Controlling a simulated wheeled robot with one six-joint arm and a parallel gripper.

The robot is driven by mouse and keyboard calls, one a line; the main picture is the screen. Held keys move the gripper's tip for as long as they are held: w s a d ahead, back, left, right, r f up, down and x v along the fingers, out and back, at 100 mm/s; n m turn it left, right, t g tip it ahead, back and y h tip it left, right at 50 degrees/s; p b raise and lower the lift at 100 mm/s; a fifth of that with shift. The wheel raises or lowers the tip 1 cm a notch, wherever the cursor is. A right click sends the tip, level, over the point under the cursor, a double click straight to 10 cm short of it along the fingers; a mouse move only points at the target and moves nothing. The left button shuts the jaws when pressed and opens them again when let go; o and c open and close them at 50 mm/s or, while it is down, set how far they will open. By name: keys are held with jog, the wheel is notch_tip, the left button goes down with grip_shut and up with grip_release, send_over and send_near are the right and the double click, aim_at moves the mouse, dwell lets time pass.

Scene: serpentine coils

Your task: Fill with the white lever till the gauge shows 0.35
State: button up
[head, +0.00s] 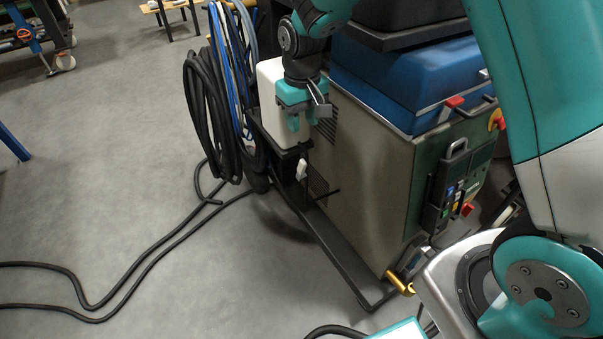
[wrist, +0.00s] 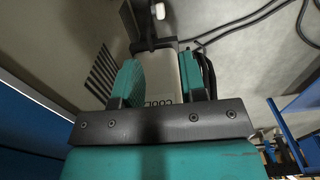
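The white lever (head: 301,168) is small and hangs low on the machine's left side, just below a black bracket. It also shows at the top of the wrist view (wrist: 159,11), beyond my fingertips. My gripper (head: 296,125) points down in front of the white tank, above the lever and apart from it. In the wrist view my gripper (wrist: 160,68) has its two teal fingers spread, with no object held. The pale tank (wrist: 160,75), with partly hidden lettering, shows between and behind them. I cannot make out a gauge in either view.
The white tank (head: 270,78) stands against the beige machine cabinet (head: 365,170). Black and blue hoses (head: 205,115) hang left of it, and black hoses trail over the floor. A green control panel (head: 465,180) is at the right. The grey floor (head: 110,150) at left is mostly open.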

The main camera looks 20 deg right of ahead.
aim_at(302, 174)
notch_tip(302, 174, down, 15)
jog(key=shift+f+b, duration=0.15)
jog(key=shift+b, duration=1.1)
jog(key=shift+s, duration=0.1)
grip_shut()
